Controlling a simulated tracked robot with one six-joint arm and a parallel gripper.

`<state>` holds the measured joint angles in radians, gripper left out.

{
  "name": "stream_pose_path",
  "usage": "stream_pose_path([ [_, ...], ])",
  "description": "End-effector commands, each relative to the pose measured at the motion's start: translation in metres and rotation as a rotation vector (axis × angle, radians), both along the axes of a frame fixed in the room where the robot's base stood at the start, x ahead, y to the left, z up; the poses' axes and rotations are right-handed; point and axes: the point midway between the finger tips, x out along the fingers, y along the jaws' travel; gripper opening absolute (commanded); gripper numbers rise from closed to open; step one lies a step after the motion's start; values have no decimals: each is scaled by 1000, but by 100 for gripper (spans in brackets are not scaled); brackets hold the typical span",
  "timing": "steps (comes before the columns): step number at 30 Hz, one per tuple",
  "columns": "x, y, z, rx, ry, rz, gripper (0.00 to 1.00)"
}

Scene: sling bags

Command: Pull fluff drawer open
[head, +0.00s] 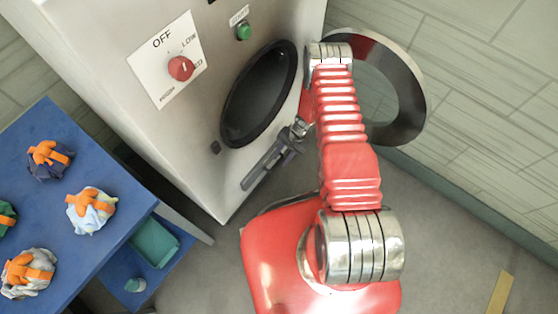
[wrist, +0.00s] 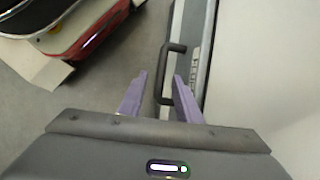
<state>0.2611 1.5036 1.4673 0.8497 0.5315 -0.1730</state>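The fluff drawer (head: 256,174) is a narrow grey strip low on the front of the steel machine, and it looks flush with it. In the wrist view its front (wrist: 195,62) carries a partly visible label and a dark bracket handle (wrist: 164,72). My gripper (wrist: 160,76) is open, its two purple fingers pointing at the drawer. The handle's bar shows between the fingertips, closer to the right finger. Contact cannot be told. In the head view my gripper (head: 287,145) is small and dark in front of the drawer, hiding part of it.
The machine's round door (head: 408,95) stands open at the right, behind my arm, beside the dark drum opening (head: 258,95). A red dial (head: 181,68) and green button (head: 243,31) sit above. A blue table (head: 50,115) with several orange-tied bundles stands left. Floor shows in front.

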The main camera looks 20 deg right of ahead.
Motion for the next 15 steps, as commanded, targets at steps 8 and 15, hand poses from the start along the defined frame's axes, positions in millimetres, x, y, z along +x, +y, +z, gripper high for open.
stream_pose_path([
  [8, -2, 8, -18, 1, 1, -1, 31],
  [15, -2, 9, -18, 0, 0, 0, 31],
])
